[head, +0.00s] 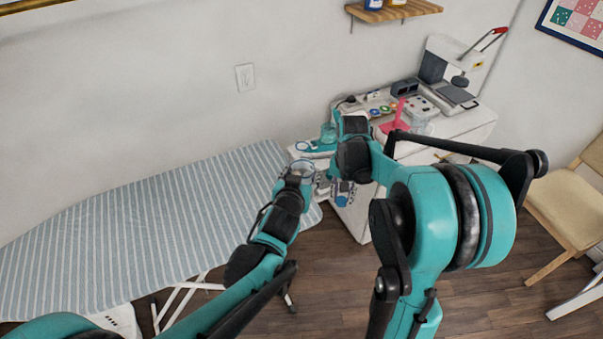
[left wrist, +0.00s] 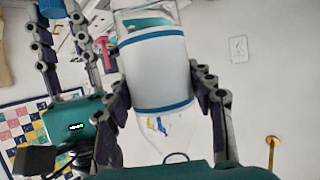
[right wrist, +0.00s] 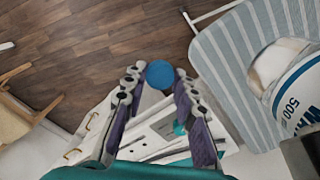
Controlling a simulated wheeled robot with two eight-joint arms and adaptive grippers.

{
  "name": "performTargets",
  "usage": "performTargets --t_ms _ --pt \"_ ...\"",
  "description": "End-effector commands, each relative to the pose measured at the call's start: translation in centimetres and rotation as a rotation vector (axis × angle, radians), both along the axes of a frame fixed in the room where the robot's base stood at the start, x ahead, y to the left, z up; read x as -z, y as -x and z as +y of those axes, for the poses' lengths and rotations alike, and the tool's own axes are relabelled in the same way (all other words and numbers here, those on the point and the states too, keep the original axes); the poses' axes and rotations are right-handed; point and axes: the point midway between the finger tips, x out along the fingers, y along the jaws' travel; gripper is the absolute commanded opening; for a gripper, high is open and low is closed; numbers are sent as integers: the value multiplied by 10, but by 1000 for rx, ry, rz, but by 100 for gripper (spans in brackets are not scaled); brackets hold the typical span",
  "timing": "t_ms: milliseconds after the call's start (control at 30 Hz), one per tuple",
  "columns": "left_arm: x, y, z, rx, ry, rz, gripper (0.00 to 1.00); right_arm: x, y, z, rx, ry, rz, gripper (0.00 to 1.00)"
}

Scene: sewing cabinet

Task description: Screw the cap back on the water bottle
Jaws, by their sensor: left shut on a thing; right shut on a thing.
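The water bottle (left wrist: 158,72) is clear, with a white label and blue bands. My left gripper (head: 303,172) is shut around its body, which fills the space between the fingers in the left wrist view. The bottle also shows at the right edge of the right wrist view (right wrist: 297,85). Its mouth is out of view or cannot be made out. The round blue cap (right wrist: 160,74) is held between the fingertips of my right gripper (head: 342,191), which is shut on it. The cap also shows at the top left of the left wrist view (left wrist: 52,8), apart from the bottle.
A striped ironing board (head: 150,220) stands at the left. A white cabinet (head: 460,125) at the back right carries small sewing things and a machine with a red handle (head: 487,42). A wooden chair (head: 570,195) stands at the far right.

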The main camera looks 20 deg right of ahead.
Motion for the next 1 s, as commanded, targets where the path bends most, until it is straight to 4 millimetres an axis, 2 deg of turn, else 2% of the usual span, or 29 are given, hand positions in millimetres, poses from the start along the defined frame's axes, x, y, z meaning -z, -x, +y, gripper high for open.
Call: performTargets --t_ms 233,267,400,467,767,867,1000 --pt "0 0 0 0 1 -1 14 0 0 0 0 0 0 19" --pt "0 0 0 0 1 -1 51 0 0 0 0 0 0 19" --pt "0 0 0 0 1 -1 14 0 0 0 0 0 0 19" --pt "0 0 0 0 1 -1 2 0 0 0 0 0 0 19" --pt "0 -1 2 -4 0 0 2 0 0 1 -5 0 0 19" --pt "1 -5 12 -24 0 2 2 1 -3 5 -24 0 0 19" --pt "6 -17 41 -84 -4 8 2 3 -8 16 -82 0 0 19"
